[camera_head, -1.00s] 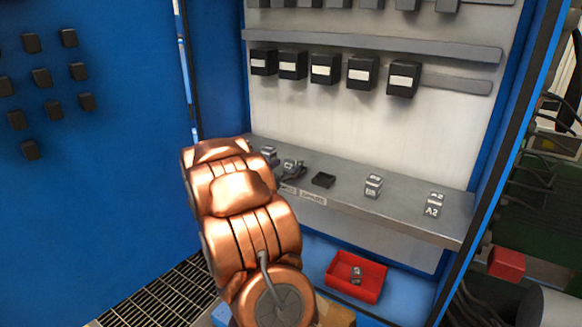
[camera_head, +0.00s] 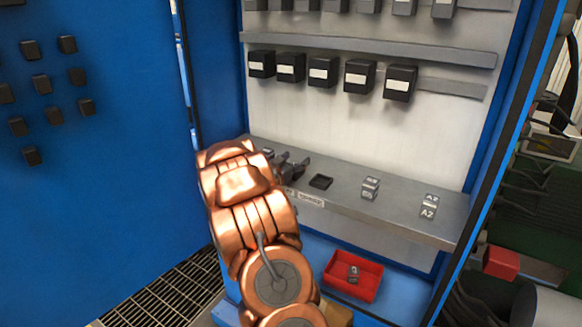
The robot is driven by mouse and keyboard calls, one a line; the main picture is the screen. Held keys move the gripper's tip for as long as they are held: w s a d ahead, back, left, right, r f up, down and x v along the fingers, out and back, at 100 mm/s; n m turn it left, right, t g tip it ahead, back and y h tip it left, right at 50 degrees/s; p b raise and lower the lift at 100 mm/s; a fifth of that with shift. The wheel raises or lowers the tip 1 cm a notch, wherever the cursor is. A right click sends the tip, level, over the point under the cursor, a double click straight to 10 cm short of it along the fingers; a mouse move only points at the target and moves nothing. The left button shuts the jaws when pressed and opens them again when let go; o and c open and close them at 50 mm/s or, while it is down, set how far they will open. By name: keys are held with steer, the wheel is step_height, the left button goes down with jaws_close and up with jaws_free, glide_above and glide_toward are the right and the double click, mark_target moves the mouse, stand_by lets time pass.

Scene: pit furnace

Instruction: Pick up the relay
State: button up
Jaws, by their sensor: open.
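Several small grey relay-like blocks with pale labels stand on the metal shelf (camera_head: 400,208). One marked A2 (camera_head: 429,206) is at the right and another labelled block (camera_head: 370,188) is left of it. A further small block (camera_head: 268,152) shows partly behind my arm. I cannot tell which is the task's relay. My gripper (camera_head: 298,168), dark and small in view, is low over the left part of the shelf. It is open. My copper arm covers part of the shelf, and whether a block stands between the fingers is hidden.
A red bin (camera_head: 352,291) below holds a small block. Black modules (camera_head: 322,71) line the rail above. The blue cabinet door (camera_head: 110,190) is at left.

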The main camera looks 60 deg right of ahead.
steer(key=shift+c, duration=0.2)
jaws_close()
stand_by(0.4)
steer(key=shift+r+b, duration=0.4)
steer(key=shift+r, duration=0.5)
steer(key=shift+a+r+b, duration=0.25)
steer(key=shift+r+b, duration=0.05)
steer(key=shift+r, duration=0.55)
steer(key=a+r+b, duration=0.1)
steer(key=a+b, duration=0.1)
steer(key=a, duration=1.3)
steer(key=shift+s+a+r+b, duration=0.25)
steer(key=shift+s+b, duration=0.1)
